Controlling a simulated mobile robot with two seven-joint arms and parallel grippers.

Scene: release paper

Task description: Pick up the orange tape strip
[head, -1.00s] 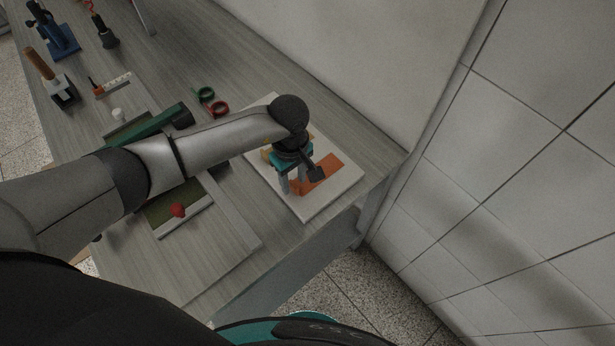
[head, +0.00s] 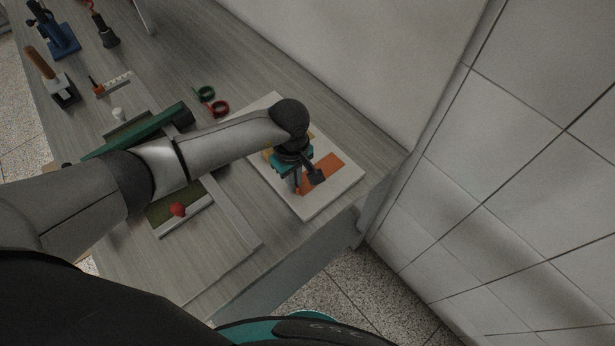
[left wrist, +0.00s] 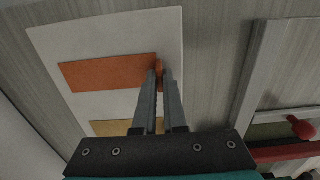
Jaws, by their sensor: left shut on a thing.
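The orange tape strip (head: 328,171) lies on a white release sheet (head: 316,208) near the table's right corner. It also shows in the left wrist view (left wrist: 105,73), flat on the sheet, with its right end bent up between the fingertips. My left gripper (head: 297,190) points down at the strip's near end and is shut on that end. Its fingers nearly meet in the left wrist view (left wrist: 160,72). The arm and gripper hide part of the sheet in the head view. My right gripper is in neither view.
A yellow strip (left wrist: 115,127) lies on the same sheet. Green and red tape rings (head: 211,102), a framed tray with a red knob (head: 177,209), and several tools stand to the left. A pale wall (head: 320,70) rises behind the table.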

